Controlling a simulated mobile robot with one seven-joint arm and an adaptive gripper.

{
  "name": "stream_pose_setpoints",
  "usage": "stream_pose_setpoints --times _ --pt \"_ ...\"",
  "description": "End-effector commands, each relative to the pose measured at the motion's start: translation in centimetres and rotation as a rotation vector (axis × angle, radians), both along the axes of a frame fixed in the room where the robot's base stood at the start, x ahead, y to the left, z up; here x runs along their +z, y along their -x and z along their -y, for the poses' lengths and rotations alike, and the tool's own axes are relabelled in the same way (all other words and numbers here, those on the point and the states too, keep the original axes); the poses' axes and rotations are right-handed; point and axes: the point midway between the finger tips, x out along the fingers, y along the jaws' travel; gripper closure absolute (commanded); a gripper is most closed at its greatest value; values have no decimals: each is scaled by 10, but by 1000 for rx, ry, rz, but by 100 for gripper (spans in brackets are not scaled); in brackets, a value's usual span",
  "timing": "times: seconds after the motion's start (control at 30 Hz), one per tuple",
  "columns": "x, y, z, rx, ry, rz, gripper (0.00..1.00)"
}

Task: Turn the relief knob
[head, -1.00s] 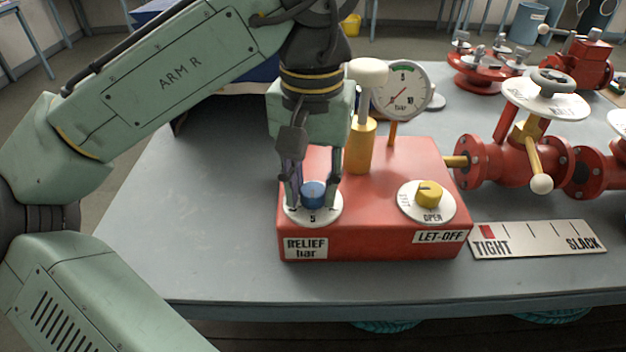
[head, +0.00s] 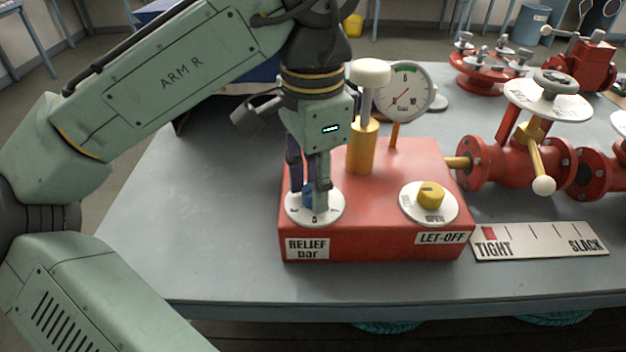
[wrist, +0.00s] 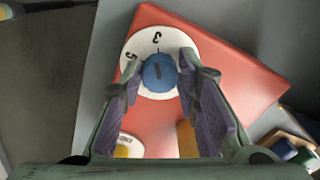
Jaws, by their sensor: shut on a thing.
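The blue relief knob (head: 309,196) stands on a white dial (head: 327,216) at the front left of the red pump box (head: 385,240). My gripper (head: 316,192) comes down from above, its fingers on either side of the knob, and it hides part of it. In the wrist view the blue knob (wrist: 159,73) sits between the two fingertips and shows a dark mark on its top. The white dial (wrist: 139,50) there shows the figures 3 and 5. My gripper is shut on the knob.
A yellow let-off knob (head: 431,195), a yellow pump post (head: 361,148) with a white handle, and a round gauge (head: 403,92) share the box. A red valve (head: 500,162) stands at right, a TIGHT–SLACK plate (head: 540,241) before it. The table's left is bare.

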Motion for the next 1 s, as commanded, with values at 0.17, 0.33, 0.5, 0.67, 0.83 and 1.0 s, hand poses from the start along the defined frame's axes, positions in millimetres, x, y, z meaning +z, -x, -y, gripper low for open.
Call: stream_pose_setpoints --times 0.17,0.33,0.5,0.67,0.83,1.0 --pt "0 0 0 -84 0 0 99" --pt "0 -1 0 -133 0 0 98" --pt "0 0 0 -151 0 0 98" --pt "0 0 0 -155 0 0 98" --pt "0 0 0 -154 0 0 98" --pt "0 0 0 -153 0 0 62"
